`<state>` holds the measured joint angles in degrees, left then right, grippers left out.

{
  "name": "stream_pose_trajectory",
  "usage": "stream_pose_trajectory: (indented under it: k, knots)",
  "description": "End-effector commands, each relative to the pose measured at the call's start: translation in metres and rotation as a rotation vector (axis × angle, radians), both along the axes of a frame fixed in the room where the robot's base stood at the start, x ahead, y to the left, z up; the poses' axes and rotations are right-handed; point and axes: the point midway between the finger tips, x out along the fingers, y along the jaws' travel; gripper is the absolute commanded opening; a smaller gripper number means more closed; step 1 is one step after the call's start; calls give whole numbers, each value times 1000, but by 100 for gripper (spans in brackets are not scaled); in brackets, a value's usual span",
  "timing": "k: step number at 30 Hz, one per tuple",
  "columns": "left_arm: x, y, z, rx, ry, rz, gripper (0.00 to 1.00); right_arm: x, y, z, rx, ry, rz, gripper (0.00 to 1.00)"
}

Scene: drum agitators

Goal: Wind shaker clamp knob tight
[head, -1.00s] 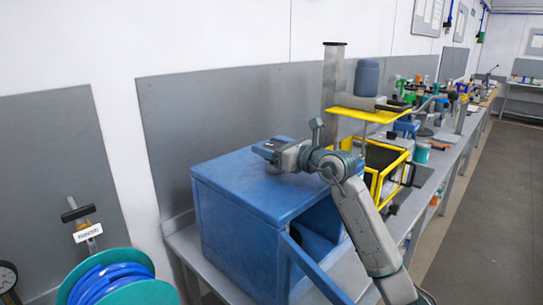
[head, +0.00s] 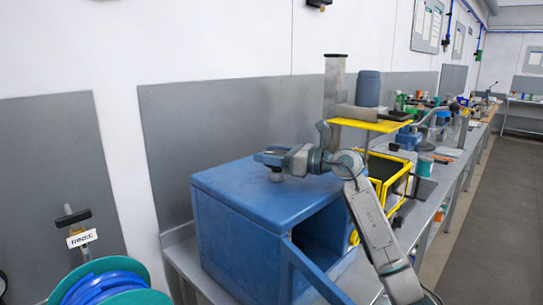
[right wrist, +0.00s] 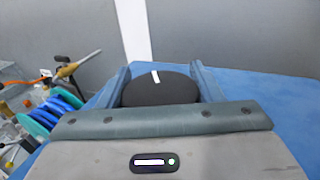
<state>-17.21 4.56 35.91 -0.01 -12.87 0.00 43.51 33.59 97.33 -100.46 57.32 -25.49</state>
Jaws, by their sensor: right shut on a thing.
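The clamp knob (right wrist: 160,90) is a round black disc with a short white mark near its far edge, seen in the right wrist view. It sits on top of the blue shaker box (head: 235,185), and its side shows as a small grey stub in the head view (head: 276,175). My right gripper (head: 268,158) reaches in from the right over the box top and is shut on the knob, one blue finger on each side of it. The box front is open, with a blue door or flap swung out. My left gripper is not in view.
A yellow-framed unit (head: 398,180) with a yellow plate (head: 372,125) stands behind the box on the grey bench. A teal reel of blue hose (head: 108,285) is at lower left. A grey panel (head: 165,130) backs the box. The aisle floor at right is clear.

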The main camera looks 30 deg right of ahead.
Motion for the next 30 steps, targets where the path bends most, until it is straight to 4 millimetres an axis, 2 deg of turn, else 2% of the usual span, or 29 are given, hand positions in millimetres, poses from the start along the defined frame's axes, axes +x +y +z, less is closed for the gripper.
stream_pose_trajectory:
  k: [1,2,4,5,17,30]
  knots:
    - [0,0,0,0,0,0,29,0,0,0,-1,1,-1,37]
    - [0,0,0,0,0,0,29,0,0,0,-1,1,-1,65]
    - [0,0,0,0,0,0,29,0,0,0,-1,1,-1,79]
    - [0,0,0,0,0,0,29,0,0,0,-1,1,-1,81]
    - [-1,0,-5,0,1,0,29,-5,-5,-2,-1,0,-2,81]
    - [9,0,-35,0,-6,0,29,-57,-49,-5,-6,1,-4,81]
